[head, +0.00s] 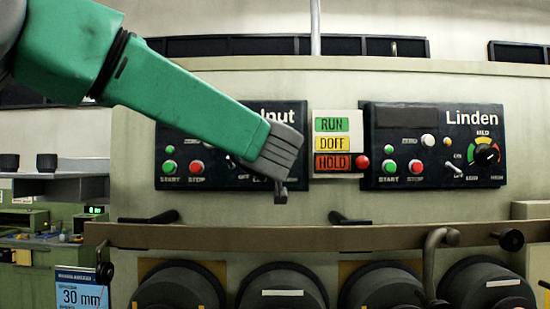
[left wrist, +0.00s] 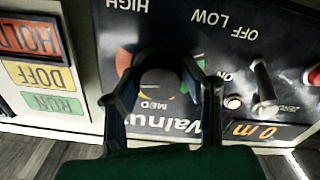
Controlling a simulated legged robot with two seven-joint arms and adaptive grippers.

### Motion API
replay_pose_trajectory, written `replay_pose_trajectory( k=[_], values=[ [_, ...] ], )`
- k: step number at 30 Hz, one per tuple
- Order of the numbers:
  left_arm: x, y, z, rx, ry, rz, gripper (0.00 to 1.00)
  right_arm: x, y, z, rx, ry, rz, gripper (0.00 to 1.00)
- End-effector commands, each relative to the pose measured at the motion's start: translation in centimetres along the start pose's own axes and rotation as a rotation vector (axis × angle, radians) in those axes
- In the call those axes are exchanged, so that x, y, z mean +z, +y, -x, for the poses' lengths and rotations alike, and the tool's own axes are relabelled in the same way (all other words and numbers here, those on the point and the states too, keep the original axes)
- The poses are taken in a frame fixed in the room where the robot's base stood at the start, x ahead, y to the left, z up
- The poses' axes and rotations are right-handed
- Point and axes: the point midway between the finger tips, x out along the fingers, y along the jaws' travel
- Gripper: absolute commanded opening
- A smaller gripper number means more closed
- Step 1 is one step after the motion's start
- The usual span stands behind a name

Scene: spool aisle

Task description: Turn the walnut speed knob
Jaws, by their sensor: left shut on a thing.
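The Walnut panel (head: 215,182) is the dark left-hand panel on the machine front. My left gripper (head: 280,190) reaches in from the left and covers the dial area at the panel's right side. In the left wrist view the panel appears upside down, and the dark round speed knob (left wrist: 158,82) sits in its coloured dial. The two fingers of my left gripper (left wrist: 161,68) are closed on either side of the knob. My right gripper is not in view.
The similar Linden panel (head: 435,118) is at the right with its own dial knob (head: 487,155). A RUN/DOFF/HOLD sign (head: 333,141) and a red button (head: 362,162) lie between the panels. Beside the knob is a toggle switch (left wrist: 264,88). A rail (head: 350,237) runs below, above large dark spools (head: 282,291).

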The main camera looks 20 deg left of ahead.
Motion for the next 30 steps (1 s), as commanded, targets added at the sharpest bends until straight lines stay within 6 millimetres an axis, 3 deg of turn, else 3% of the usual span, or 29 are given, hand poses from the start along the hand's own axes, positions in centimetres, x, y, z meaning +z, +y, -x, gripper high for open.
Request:
replay_pose_trajectory(
  k=[1, 11, 12, 13, 23, 30],
  values=[
    [0.9, -0.1, 0.0, -0.001, -0.016, -0.006, 0.07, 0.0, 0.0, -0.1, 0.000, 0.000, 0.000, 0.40],
    [0.9, -0.1, 0.0, -0.001, -0.017, -0.006, 0.07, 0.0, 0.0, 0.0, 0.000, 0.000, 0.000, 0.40],
    [0.9, -0.1, 0.0, -0.001, -0.016, -0.006, 0.50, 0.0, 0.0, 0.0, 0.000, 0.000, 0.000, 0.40],
    [0.9, -0.1, 0.0, -0.002, -0.015, -0.006, 0.56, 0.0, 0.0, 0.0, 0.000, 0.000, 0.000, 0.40],
    [0.2, -0.1, 0.2, 0.000, -0.005, -0.003, 0.56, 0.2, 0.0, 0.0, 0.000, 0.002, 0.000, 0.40],
    [0.2, 0.0, 3.5, 0.001, -0.004, -0.005, 0.56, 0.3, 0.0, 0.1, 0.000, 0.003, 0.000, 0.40]
  ],
)
